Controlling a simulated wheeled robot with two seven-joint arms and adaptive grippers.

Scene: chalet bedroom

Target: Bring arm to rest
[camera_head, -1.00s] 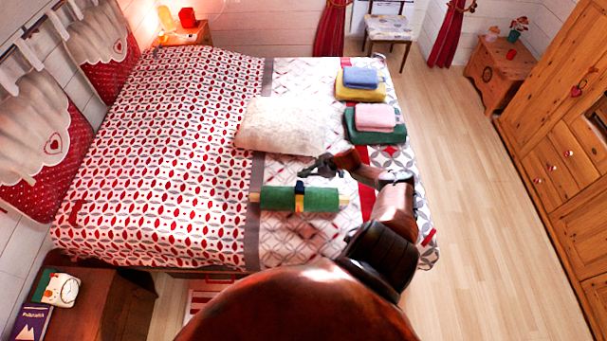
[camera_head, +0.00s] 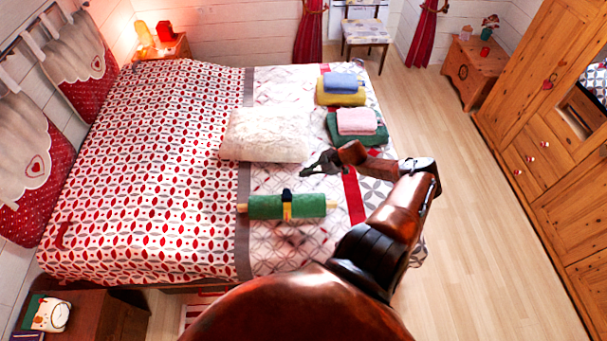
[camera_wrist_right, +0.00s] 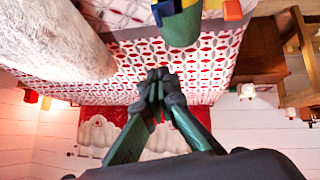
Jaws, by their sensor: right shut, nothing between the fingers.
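My right arm reaches in from the bottom of the head view and bends over the bed's right part. My right gripper (camera_head: 318,168) is shut and empty, above the bed between the white pillow and the green roll. In the right wrist view its fingers (camera_wrist_right: 158,80) meet at the tips with nothing between them. The green roll (camera_head: 262,206), with a dark and yellow band, lies on the bed (camera_head: 150,170) below the gripper in the head view, apart from it. It also shows at the top of the wrist view (camera_wrist_right: 181,27). My left gripper is out of view.
A white pillow (camera_head: 265,135) lies on the bed, with folded towel stacks, pink on green (camera_head: 357,121) and blue on yellow (camera_head: 341,81), to its right. A bedside table (camera_head: 95,312) stands at lower left. A wooden wardrobe (camera_head: 560,180) lines the right; the floor (camera_head: 470,200) between is clear.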

